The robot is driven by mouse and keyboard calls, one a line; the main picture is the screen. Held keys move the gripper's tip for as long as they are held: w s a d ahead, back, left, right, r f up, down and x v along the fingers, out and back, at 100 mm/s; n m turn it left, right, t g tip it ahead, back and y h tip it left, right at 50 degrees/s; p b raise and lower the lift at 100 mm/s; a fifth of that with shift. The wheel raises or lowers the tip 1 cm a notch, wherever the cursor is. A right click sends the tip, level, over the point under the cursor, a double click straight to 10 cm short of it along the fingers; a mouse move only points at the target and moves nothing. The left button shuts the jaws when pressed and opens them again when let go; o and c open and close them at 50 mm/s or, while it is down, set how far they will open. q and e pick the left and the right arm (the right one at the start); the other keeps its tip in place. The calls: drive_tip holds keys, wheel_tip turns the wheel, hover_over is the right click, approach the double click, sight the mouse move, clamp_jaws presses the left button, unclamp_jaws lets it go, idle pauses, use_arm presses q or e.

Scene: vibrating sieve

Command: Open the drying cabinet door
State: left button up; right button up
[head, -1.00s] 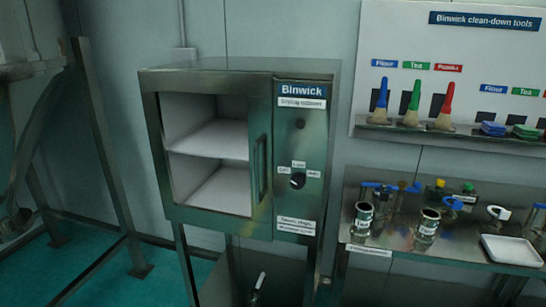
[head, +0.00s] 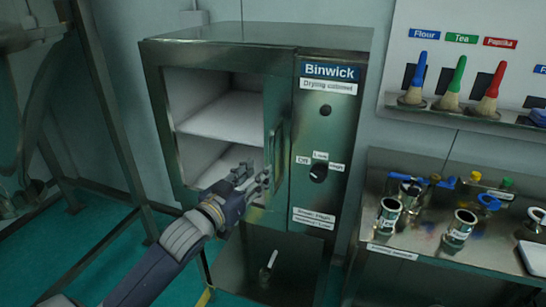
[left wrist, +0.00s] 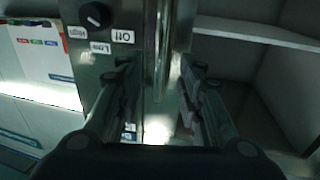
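The drying cabinet (head: 325,225) stands ahead of me, with a shelf and white interior visible through its front. Its door (head: 152,110) looks shut, as the frame sits flush with the cabinet front. The vertical bar handle (head: 278,150) is on the door's right side; it also shows in the left wrist view (left wrist: 162,45). My left gripper (head: 256,182) is at the handle's lower part. In the left wrist view my left gripper (left wrist: 158,88) is open, with fingers apart on either side of the handle's line. Contact is not clear. My right gripper is not visible.
A control knob (head: 318,173) is on the panel right of the door. A steel bench (head: 395,250) with metal cups stands to the right, below a brush rack (head: 480,115). A metal frame (head: 105,130) stands at left. Green floor lies between.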

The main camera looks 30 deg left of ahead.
sight(270, 161)
use_arm(q)
drive_tip(key=w, duration=0.4)
drive_tip(key=w+p, duration=0.1)
drive_tip(key=w, duration=0.3)
drive_tip(key=shift+a+f, duration=0.1)
drive_tip(key=shift+a, duration=0.1)
clamp_jaws()
